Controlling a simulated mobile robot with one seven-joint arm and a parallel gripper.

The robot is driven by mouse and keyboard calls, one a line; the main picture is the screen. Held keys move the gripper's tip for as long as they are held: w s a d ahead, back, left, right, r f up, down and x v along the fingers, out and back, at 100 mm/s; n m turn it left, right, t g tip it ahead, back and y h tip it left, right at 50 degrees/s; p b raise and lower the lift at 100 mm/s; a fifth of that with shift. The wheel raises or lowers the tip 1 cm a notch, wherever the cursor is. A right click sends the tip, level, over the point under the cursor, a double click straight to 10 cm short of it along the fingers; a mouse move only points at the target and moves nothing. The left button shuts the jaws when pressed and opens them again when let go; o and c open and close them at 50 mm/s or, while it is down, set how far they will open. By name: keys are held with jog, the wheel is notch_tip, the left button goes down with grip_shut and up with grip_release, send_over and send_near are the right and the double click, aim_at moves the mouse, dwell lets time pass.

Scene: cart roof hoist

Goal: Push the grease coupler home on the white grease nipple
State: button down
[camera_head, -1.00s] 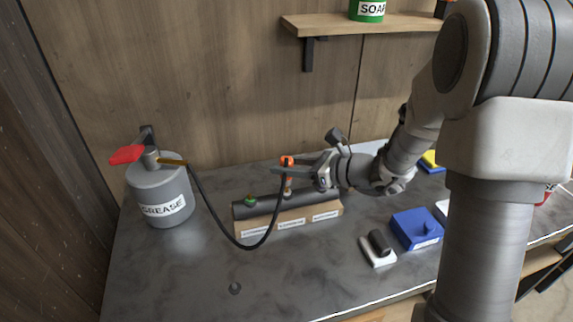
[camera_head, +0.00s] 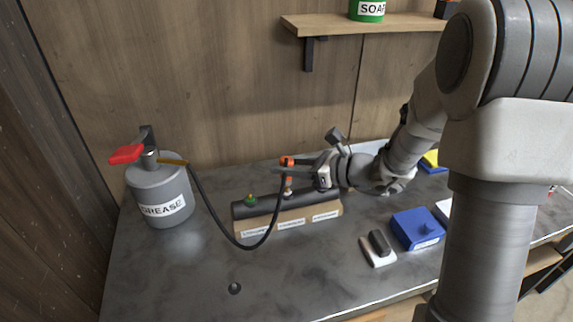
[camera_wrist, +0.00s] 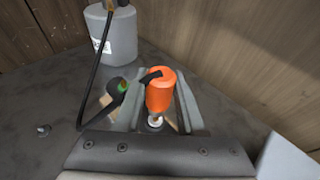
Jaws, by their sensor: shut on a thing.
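The orange grease coupler (camera_head: 287,163) is held upright between the fingers of my gripper (camera_head: 284,170), which is shut on it. A black hose runs from it to the grease can (camera_head: 147,190). The white grease nipple (camera_head: 288,193) stands on the dark pipe directly below the coupler. In the wrist view the coupler (camera_wrist: 160,93) lies between the two grey fingers, and the white nipple (camera_wrist: 155,121) shows at its lower end. I cannot tell whether the coupler touches the nipple or how far it is on.
A green nipple (camera_head: 250,199) stands further left on the dark pipe (camera_head: 268,204), on a labelled wooden block. A blue box (camera_head: 415,229) and a white pad with a dark piece (camera_head: 379,245) lie to the right. The front left tabletop is mostly clear.

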jog(key=shift+f+b, duration=1.25)
jog(key=shift+f, duration=0.2)
jog(key=shift+c, duration=2.2)
grip_release()
jog(key=shift+r, duration=0.1)
jog(key=p+v, duration=0.3)
jog(key=v, duration=1.4)
jog(key=shift+s+d, duration=0.15)
